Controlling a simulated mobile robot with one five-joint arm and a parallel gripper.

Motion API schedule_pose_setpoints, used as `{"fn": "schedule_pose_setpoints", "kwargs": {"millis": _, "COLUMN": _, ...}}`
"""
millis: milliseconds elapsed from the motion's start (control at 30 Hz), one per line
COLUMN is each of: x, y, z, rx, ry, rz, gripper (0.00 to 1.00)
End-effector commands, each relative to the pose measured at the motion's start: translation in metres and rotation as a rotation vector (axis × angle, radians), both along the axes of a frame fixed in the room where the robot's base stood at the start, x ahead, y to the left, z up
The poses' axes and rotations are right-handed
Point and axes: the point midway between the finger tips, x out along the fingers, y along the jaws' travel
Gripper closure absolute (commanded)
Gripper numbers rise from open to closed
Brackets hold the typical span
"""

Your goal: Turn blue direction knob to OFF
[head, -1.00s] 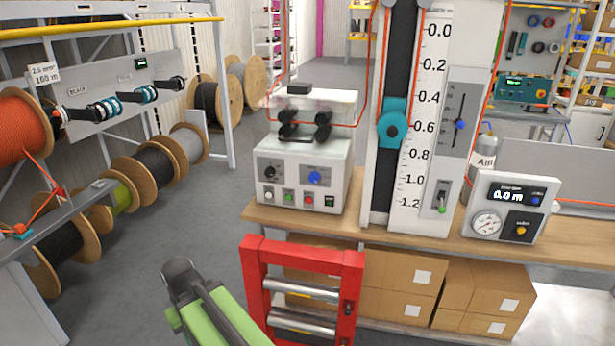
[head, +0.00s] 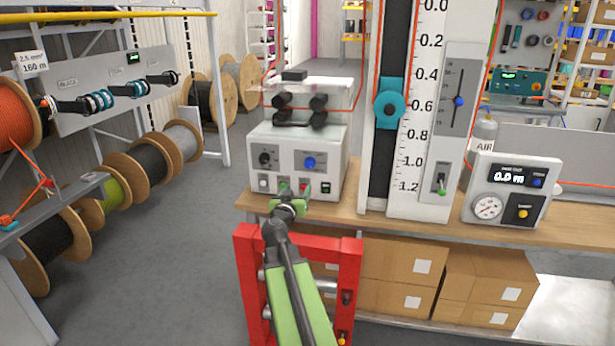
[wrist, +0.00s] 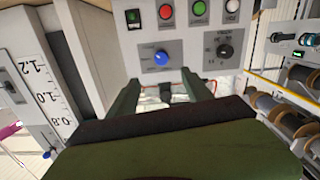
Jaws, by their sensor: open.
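The blue direction knob (head: 309,163) sits on a grey plate on the right of the white control box front. It also shows in the wrist view (wrist: 161,57), where the picture is turned over. Its labels are too small to read, so I cannot tell its setting. My gripper (head: 287,203) is in front of the box's lower front, below and left of the knob, overlapping the button row. In the wrist view my gripper (wrist: 160,84) has its two green fingers spread apart with nothing between them, and the knob appears beyond the fingertips, apart from them.
A black knob (head: 265,159) sits left of the blue one. White, green and red buttons (head: 304,189) line the box below. A red frame with rollers (head: 349,280) stands below the bench. A tall scale column (head: 420,150) and gauge box (head: 508,192) stand to the right.

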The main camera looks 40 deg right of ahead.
Motion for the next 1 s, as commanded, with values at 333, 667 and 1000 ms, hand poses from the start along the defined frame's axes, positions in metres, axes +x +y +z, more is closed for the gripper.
{"fn": "schedule_pose_setpoints", "kwargs": {"millis": 333, "x": 0.006, "y": -0.023, "z": 0.008, "rx": -0.039, "ry": -0.032, "rz": 0.037, "gripper": 0.42}}
{"fn": "schedule_pose_setpoints", "kwargs": {"millis": 667, "x": 0.052, "y": -0.089, "z": 0.008, "rx": -0.037, "ry": -0.031, "rz": 0.035, "gripper": 0.42}}
{"fn": "schedule_pose_setpoints", "kwargs": {"millis": 1000, "x": 0.090, "y": -0.148, "z": 0.008, "rx": -0.037, "ry": -0.031, "rz": 0.034, "gripper": 0.42}}
